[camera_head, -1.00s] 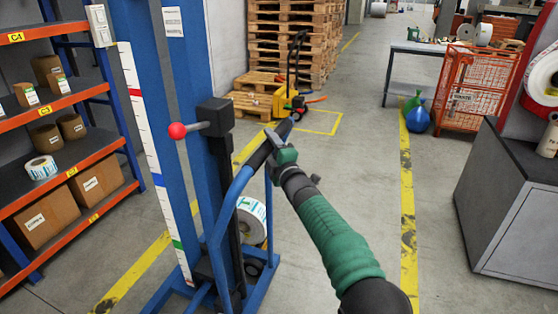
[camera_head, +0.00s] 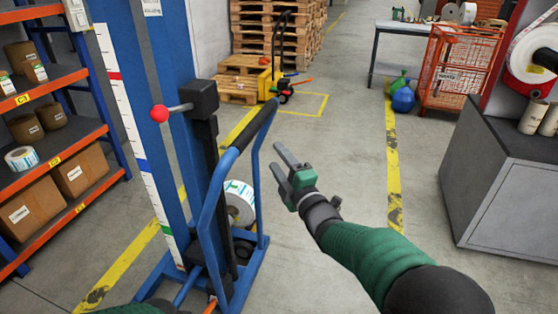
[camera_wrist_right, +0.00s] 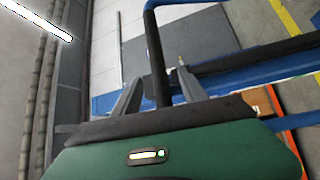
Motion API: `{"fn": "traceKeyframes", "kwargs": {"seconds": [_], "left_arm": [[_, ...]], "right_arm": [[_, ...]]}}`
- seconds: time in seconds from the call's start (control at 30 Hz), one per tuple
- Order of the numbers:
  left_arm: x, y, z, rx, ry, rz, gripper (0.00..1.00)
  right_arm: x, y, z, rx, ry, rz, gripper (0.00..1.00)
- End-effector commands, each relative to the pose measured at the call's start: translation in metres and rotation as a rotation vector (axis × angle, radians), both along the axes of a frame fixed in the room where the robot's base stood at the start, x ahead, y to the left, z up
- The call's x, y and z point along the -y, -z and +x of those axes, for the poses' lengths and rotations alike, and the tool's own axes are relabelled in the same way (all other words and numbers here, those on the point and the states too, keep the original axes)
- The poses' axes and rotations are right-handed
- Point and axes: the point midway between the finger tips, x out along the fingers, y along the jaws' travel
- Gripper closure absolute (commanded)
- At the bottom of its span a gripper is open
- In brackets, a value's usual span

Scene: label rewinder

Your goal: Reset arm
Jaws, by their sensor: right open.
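My right gripper (camera_head: 279,160) is open and empty, just right of the blue lift's push handle (camera_head: 257,125) in the head view. A gap of floor shows between its fingers and the handle. In the right wrist view, my right gripper's two fingers (camera_wrist_right: 157,90) stand apart, with the handle's dark grip (camera_wrist_right: 156,60) showing between and beyond them. Part of my left arm shows at the bottom edge of the head view; its gripper fingers do not show.
The blue lift has a red-knobbed lever (camera_head: 160,113); a label roll (camera_head: 239,203) is low behind its handle. Shelves with boxes (camera_head: 84,171) stand left. A grey cabinet (camera_head: 500,190) stands right. Pallets (camera_head: 240,78) and a yellow pallet truck (camera_head: 266,86) are behind. The middle floor is clear.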

Motion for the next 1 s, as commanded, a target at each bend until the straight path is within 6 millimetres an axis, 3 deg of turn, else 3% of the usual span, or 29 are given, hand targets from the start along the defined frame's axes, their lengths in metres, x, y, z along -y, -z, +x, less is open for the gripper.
{"fn": "traceKeyframes", "kwargs": {"seconds": [0.5,0.6,0.67,0.77,0.9,1.0], "left_arm": [[0.0,0.0,0.0,0.0,0.0,0.0,1.0],[0.0,0.0,0.0,0.0,0.0,0.0,1.0],[0.0,0.0,0.0,0.0,0.0,0.0,1.0],[0.0,0.0,0.0,0.0,0.0,0.0,1.0],[0.0,0.0,0.0,0.0,0.0,0.0,1.0],[0.0,0.0,0.0,0.0,0.0,0.0,1.0]], "right_arm": [[0.0,0.0,0.001,-0.001,0.0,0.0,0.5],[0.01,0.008,0.001,-0.05,0.021,0.019,0.5],[0.028,0.023,-0.001,-0.146,0.064,0.061,0.5],[0.077,0.07,-0.018,-0.42,0.197,0.197,0.5],[0.146,0.152,-0.086,-0.851,0.465,0.458,0.5],[0.175,0.195,-0.145,-1.079,0.651,0.617,0.5]]}}
